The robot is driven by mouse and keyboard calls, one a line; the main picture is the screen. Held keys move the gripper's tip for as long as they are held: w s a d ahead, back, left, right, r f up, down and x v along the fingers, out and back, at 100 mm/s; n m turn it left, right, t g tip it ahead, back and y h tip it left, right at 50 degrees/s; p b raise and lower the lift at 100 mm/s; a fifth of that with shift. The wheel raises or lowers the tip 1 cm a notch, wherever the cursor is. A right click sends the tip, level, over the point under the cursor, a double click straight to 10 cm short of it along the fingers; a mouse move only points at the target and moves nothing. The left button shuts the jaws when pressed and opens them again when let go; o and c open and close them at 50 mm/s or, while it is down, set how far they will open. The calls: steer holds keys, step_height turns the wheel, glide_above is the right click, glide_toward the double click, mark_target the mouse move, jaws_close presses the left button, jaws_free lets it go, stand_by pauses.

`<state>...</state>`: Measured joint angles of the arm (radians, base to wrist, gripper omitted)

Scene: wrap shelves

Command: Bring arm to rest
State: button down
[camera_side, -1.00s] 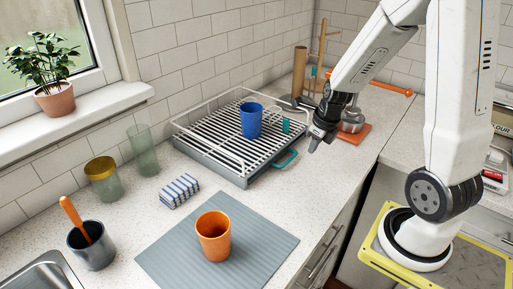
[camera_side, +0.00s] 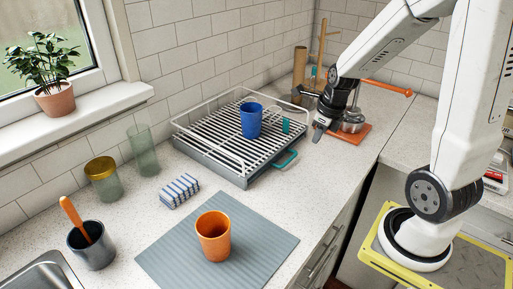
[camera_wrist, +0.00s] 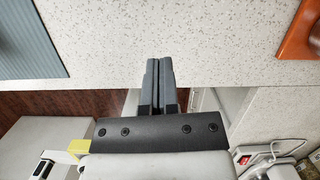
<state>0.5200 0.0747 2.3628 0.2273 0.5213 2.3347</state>
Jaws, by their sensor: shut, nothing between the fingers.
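My gripper (camera_side: 319,133) is in the side view, above the counter between the dish rack and the orange board. It is shut and empty, pointing down. In the wrist view its two dark fingers (camera_wrist: 159,68) lie close together over the counter's front edge. The task names no object other than my arm.
A blue cup (camera_side: 251,121) stands on the dish rack (camera_side: 232,165). An orange cup (camera_side: 213,240) stands on the grey mat (camera_side: 172,262). A metal pot sits on the orange board (camera_side: 352,138). The counter's front strip is clear.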

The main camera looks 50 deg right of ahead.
steer(key=a+n, duration=0.5)
steer(key=n, duration=0.6)
steer(key=s+a+f+n, duration=0.1)
steer(key=a+n, duration=0.3)
steer(key=n, duration=0.8)
steer(key=a+f+n, duration=0.1)
steer(key=a+n, duration=0.4)
steer(key=n, duration=0.6)
steer(key=shift+s+a+f+n, duration=0.2)
steer(key=shift+a+f+n, duration=0.05)
steer(key=shift+a+n, duration=0.15)
